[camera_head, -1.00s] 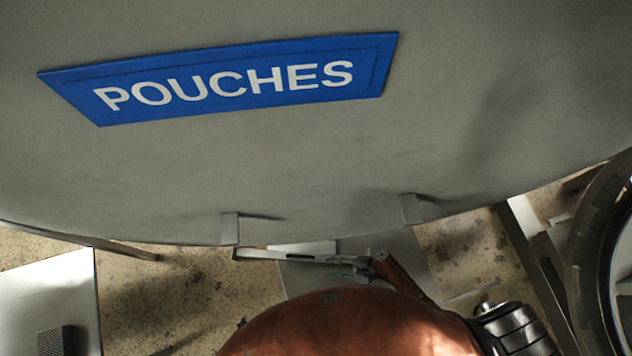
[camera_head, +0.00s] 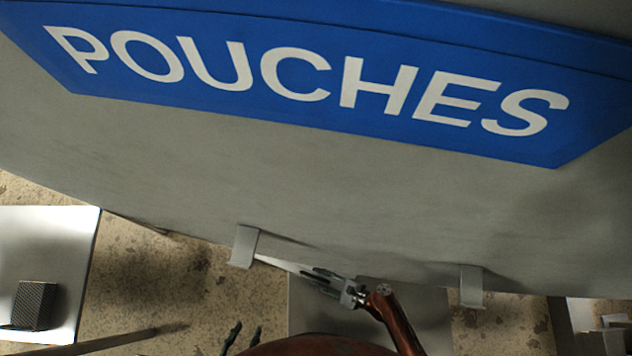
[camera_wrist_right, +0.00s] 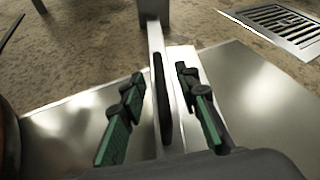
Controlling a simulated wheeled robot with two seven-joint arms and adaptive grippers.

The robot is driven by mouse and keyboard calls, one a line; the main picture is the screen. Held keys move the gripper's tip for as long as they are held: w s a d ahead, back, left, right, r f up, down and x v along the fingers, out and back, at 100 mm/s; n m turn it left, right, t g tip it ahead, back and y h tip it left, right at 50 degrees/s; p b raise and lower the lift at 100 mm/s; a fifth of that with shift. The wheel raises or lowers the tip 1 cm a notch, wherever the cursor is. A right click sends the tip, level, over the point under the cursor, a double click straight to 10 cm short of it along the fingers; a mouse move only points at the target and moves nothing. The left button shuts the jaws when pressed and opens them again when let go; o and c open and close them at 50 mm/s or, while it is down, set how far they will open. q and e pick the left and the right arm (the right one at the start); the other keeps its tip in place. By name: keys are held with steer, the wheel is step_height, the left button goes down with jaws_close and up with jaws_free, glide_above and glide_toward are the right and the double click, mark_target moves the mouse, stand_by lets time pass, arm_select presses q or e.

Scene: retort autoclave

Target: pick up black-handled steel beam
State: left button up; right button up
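The steel beam (camera_wrist_right: 155,38) runs from the top middle of the right wrist view down between my right fingers. Its long black handle (camera_wrist_right: 162,100) lies between the two green-padded fingers of my right gripper (camera_wrist_right: 160,80), which is open with visible gaps on both sides. In the head view the beam (camera_head: 275,263) shows only in part below the large grey panel. There my right gripper (camera_head: 325,281) is at its end, on my copper arm. My left gripper (camera_head: 243,335) shows as two dark, spread fingers at the bottom edge, apart from the beam.
A large grey curved panel with a blue POUCHES sign (camera_head: 300,75) fills the upper head view and hides much behind it. Two small brackets (camera_head: 244,246) sit on its lower edge. A pale table (camera_head: 60,245) with a dark mesh box (camera_head: 35,305) stands left. A floor grate (camera_wrist_right: 282,25) lies beyond.

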steer(key=shift+x, duration=0.8)
jaws_close()
steer(key=shift+r, duration=0.1)
stand_by(0.4)
